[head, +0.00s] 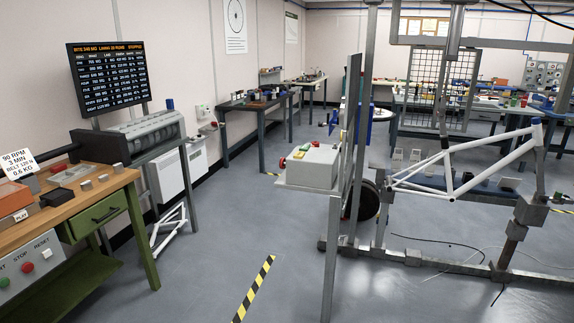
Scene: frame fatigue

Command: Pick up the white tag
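A white card (16,163) with black print ("90 RPM, 3 MIN, BELT 120 N, 0.6 KG") stands tilted at the left edge, above the back of the wooden-topped bench (108,190). I cannot tell whether it is the white tag; nothing else in view is clearly one. Small pale upright pieces (398,155) stand behind the white bicycle frame (470,165), too small to make out. Neither of my grippers shows in the head view.
The bench holds an orange box (12,198), a reddish tray (72,174) and small metal blocks. A grey control box (313,165) with red and green buttons sits on a stand mid-right. Open grey floor (215,235) lies between, with a yellow-black stripe (253,290).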

